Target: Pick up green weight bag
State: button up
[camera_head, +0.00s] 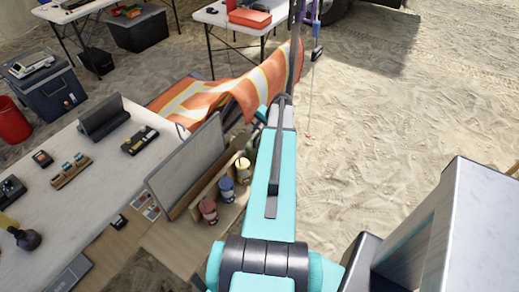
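I cannot make out a green weight bag in this view. A row of small rounded items stands by a wooden board: a red one (208,208), a blue one (227,188) and a yellow one (243,167). I cannot tell whether they are bags or jars. My teal arm crosses the middle of the view, just right of this row, and hides what lies behind it. My gripper does not show clearly at the far end of the arm.
A white table (95,205) with small tools and dark cases fills the left. A grey panel (187,165) stands at its right edge. An orange vest (262,88) lies beyond it. Another table (226,16) stands at the back. Open sand (370,140) lies to the right.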

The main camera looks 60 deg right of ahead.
grip_shut()
dwell(1.2)
jog(key=shift+r, duration=0.1)
